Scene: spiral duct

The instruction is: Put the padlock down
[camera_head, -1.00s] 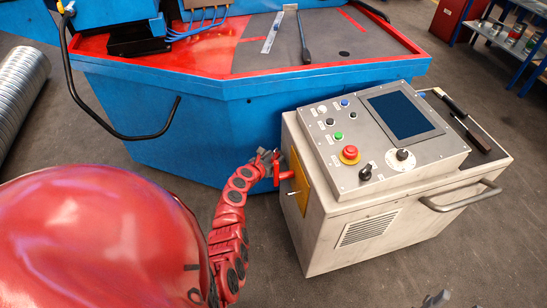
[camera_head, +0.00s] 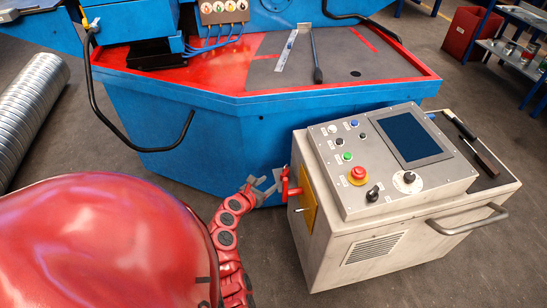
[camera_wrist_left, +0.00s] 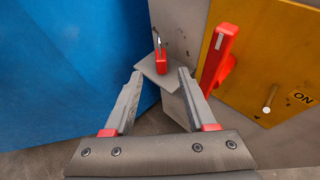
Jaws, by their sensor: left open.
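The red padlock (camera_wrist_left: 161,62) stands upright on a small grey plate (camera_wrist_left: 158,77) that juts from the grey cabinet side, its shackle upward. My left gripper (camera_wrist_left: 160,72) is open, with one finger on each side of the padlock in the left wrist view. The fingers look short of it, with no contact visible. In the head view my left gripper (camera_head: 265,183) is beside the cabinet's left side, left of a red handle (camera_head: 290,188). I cannot clearly make out the padlock there. My right gripper is not in view.
The red handle (camera_wrist_left: 217,60) is on a yellow panel (camera_wrist_left: 260,60) just right of the plate. A control cabinet (camera_head: 375,230) stands at the right. The blue machine (camera_head: 190,140) is close behind my gripper. Grey floor lies in front.

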